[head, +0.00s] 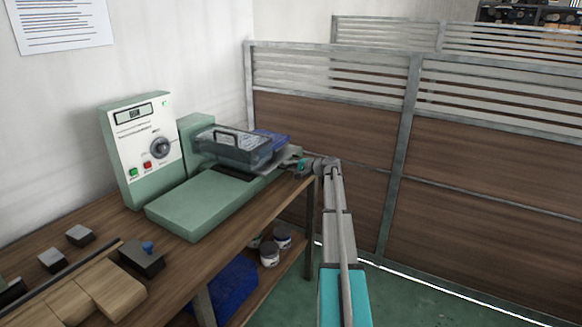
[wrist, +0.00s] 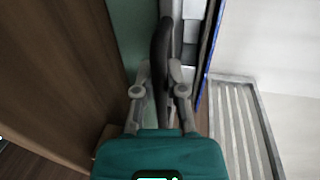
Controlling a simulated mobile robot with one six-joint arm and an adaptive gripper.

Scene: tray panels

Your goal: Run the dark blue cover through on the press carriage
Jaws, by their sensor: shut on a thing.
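The press (head: 140,150) is a pale green machine with a display, a knob and buttons, standing on the bench. Its carriage (head: 232,147), a grey framed unit, sits over the right end of the green base (head: 205,205). The dark blue cover (head: 272,141) shows at the carriage's right end, partly hidden; a blue edge also shows in the wrist view (wrist: 209,50). My gripper (head: 302,165) is at the carriage's right end. In the wrist view, my gripper (wrist: 159,90) is shut on a dark curved handle (wrist: 162,50).
The wooden bench (head: 240,225) holds small grey blocks (head: 80,236), a dark block with a blue knob (head: 141,258) and wooden pieces (head: 110,288). Tins (head: 269,254) and a blue crate (head: 232,285) are below. A panelled partition (head: 480,200) stands close behind and right of my arm.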

